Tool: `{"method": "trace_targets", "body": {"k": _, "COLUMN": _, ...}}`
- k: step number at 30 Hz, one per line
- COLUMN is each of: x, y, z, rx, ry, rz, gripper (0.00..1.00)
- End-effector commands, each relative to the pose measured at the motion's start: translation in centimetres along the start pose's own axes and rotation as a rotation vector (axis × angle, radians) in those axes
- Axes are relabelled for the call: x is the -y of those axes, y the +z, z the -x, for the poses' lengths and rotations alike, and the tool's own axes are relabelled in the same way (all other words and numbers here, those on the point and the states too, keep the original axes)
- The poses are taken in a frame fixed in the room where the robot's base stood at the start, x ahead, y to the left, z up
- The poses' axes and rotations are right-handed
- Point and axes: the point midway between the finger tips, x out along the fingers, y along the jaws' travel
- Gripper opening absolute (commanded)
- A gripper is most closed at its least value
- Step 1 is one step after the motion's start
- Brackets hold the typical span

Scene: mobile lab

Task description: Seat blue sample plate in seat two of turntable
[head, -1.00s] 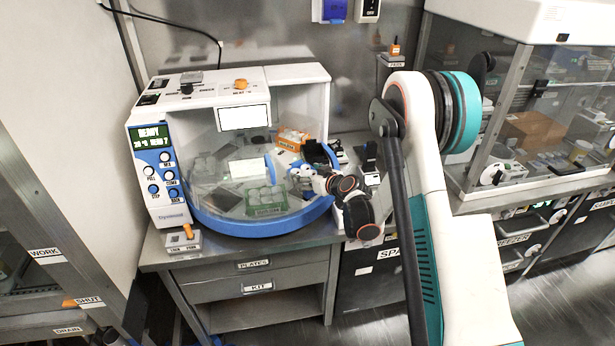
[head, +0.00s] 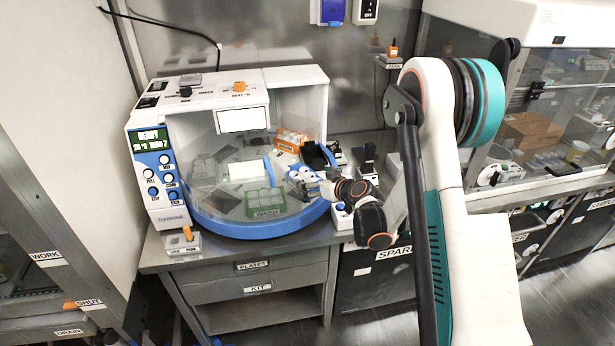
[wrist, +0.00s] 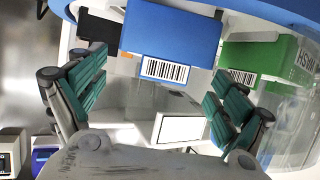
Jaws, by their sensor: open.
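The blue sample plate (wrist: 172,30) shows at the top middle of the wrist view, with a white barcode label on its near face. My gripper (wrist: 155,85) is open and empty, its teal fingers spread to either side with a gap between them. The plate lies beyond the gap, and I see no finger closed on it. In the head view my gripper (head: 303,182) is at the right side of the turntable (head: 222,228), which has a blue rim. I cannot make out the blue plate clearly there, nor the seat numbers.
A green plate marked WASH (head: 265,203) sits at the turntable's front; it also shows in the wrist view (wrist: 255,55). An orange item (head: 291,139) is at the back and a black block (head: 314,155) behind my gripper.

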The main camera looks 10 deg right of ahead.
Motion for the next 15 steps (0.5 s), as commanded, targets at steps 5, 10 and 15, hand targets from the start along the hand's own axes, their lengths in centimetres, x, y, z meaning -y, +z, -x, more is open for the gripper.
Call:
{"method": "trace_targets", "body": {"k": 5, "x": 0.0, "y": -0.1, "z": 3.8, "rx": 0.000, "ry": 0.001, "rz": -0.001, "gripper": 0.91}}
{"method": "trace_targets", "body": {"k": 10, "x": 0.0, "y": -0.1, "z": 6.1, "rx": 0.000, "ry": 0.000, "rz": 0.000, "gripper": 0.91}}
{"method": "trace_targets", "body": {"k": 15, "x": 0.0, "y": -0.5, "z": 7.1, "rx": -0.008, "ry": 0.002, "rz": 0.002, "gripper": 0.91}}
